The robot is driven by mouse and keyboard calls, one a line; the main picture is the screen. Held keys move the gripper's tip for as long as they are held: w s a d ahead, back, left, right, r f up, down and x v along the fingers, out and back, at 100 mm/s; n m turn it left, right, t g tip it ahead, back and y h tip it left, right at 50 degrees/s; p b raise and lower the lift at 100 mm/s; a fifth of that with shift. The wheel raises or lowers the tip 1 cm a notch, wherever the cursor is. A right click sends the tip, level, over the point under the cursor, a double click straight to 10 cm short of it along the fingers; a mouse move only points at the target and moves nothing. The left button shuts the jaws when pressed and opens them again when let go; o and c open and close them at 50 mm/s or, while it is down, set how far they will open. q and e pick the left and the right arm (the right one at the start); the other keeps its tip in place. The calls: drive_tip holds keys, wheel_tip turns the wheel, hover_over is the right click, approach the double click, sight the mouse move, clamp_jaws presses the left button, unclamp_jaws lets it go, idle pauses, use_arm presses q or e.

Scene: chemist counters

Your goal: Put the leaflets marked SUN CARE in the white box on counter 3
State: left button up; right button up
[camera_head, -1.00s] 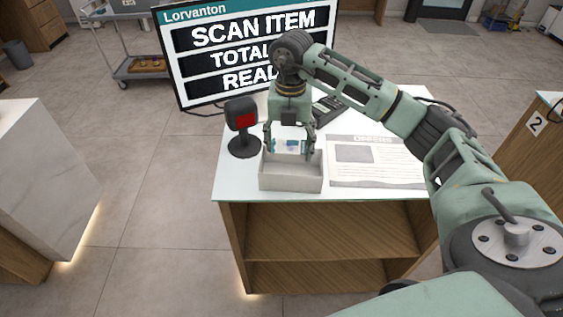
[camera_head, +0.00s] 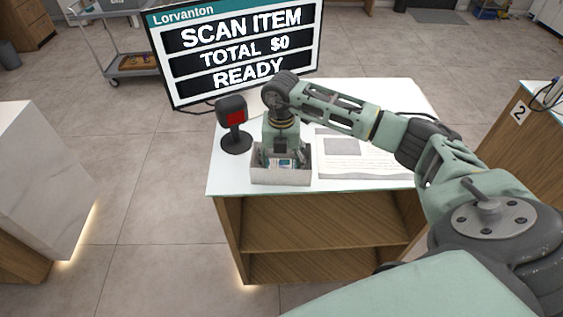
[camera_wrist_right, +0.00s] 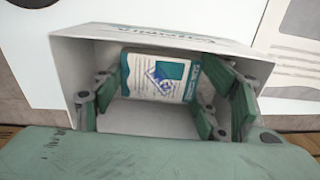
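The white box (camera_head: 281,178) stands on the counter (camera_head: 355,187) near its front edge. My right gripper (camera_head: 281,163) reaches straight down into the box. In the right wrist view the leaflets (camera_wrist_right: 160,78), white with blue-green printing, are inside the box walls. The fingers of my right gripper (camera_wrist_right: 165,85) are at both side edges of the leaflets and appear to touch them. The small lettering on the leaflets is too blurred to read surely. In the head view the leaflets are partly hidden by the fingers. My left gripper is in no view.
A black scanner (camera_head: 233,125) with a red window stands left of the box, and a large display screen (camera_head: 235,52) is behind it. A printed sheet (camera_head: 362,158) lies to the right. A counter marked 2 (camera_head: 520,125) is at far right.

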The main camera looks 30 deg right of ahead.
sight(281, 165)
drive_tip(key=o, duration=0.5)
drive_tip(key=shift+c, duration=0.2)
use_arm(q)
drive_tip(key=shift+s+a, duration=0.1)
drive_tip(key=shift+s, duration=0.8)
use_arm(e)
drive_tip(key=shift+r, duration=0.3)
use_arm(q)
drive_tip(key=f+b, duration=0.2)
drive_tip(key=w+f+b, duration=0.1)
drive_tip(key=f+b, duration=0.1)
use_arm(e)
wheel_tip(281, 165, up, 12)
drive_tip(key=shift+f, duration=0.15)
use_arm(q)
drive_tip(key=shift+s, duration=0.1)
